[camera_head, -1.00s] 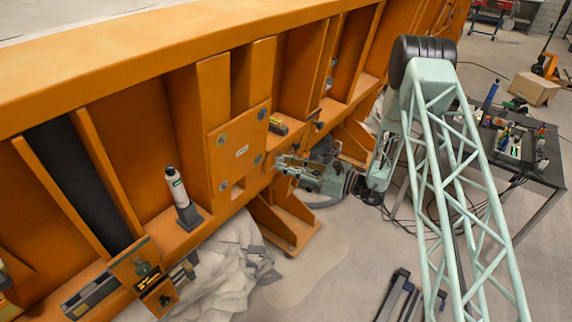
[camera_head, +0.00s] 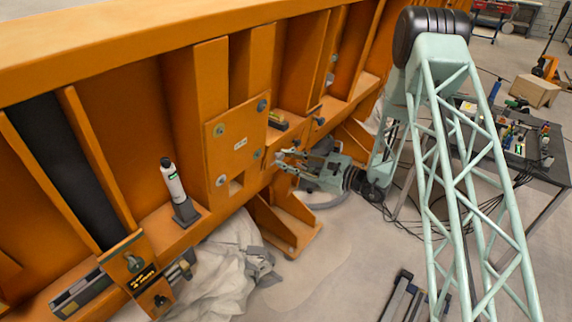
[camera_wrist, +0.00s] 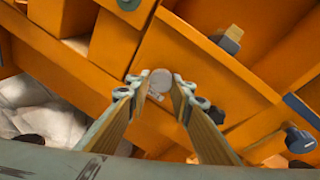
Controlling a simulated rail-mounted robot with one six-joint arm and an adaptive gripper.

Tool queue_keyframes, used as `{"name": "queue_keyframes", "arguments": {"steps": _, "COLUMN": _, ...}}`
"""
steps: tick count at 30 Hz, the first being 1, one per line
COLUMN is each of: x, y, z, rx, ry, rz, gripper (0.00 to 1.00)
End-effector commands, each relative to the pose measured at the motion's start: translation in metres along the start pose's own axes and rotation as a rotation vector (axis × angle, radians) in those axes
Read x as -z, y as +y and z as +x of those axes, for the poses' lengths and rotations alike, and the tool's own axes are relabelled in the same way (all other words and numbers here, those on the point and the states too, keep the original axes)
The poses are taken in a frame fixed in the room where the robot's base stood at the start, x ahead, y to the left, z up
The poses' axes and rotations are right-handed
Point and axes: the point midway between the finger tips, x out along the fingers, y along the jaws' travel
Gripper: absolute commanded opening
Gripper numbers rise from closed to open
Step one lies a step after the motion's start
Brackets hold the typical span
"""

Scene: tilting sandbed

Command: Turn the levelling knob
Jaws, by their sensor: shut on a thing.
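The levelling knob (camera_wrist: 160,80) is a pale grey round head in the middle of the wrist view. It sits in front of the orange frame (camera_wrist: 190,60). My gripper (camera_wrist: 158,92) has one finger on each side of it and is shut on it. In the head view my gripper (camera_head: 283,163) reaches in from the right to the frame's lower edge, just right of the bolted orange plate (camera_head: 238,148). The knob is too small and covered to make out there.
A white bottle (camera_head: 173,182) stands on the orange ledge at left. Crumpled pale sheeting (camera_head: 225,270) lies below it. A dark knob (camera_wrist: 300,140) sticks out at right in the wrist view. A cluttered table (camera_head: 540,165) stands right of my arm. Grey floor is open below.

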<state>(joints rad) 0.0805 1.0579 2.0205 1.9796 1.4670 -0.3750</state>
Motion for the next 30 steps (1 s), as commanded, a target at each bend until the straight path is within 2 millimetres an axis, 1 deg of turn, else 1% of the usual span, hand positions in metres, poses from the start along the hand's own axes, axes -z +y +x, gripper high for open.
{"name": "queue_keyframes", "arguments": {"steps": 6, "x": 0.0007, "y": -0.0011, "z": -0.0001, "rx": 0.021, "ry": 0.021, "rz": -0.099, "gripper": 0.1}}
{"name": "queue_keyframes", "arguments": {"steps": 12, "x": -0.0001, "y": -0.0017, "z": -0.0005, "rx": 0.032, "ry": 0.035, "rz": -0.153, "gripper": 0.1}}
{"name": "queue_keyframes", "arguments": {"steps": 28, "x": -0.0015, "y": -0.0028, "z": -0.0006, "rx": 0.037, "ry": 0.039, "rz": -0.177, "gripper": 0.1}}
{"name": "queue_keyframes", "arguments": {"steps": 29, "x": -0.0015, "y": -0.0028, "z": -0.0006, "rx": 0.037, "ry": 0.039, "rz": -0.177, "gripper": 0.21}}
{"name": "queue_keyframes", "arguments": {"steps": 30, "x": -0.0016, "y": -0.0027, "z": -0.0006, "rx": 0.036, "ry": 0.039, "rz": -0.177, "gripper": 0.25}}
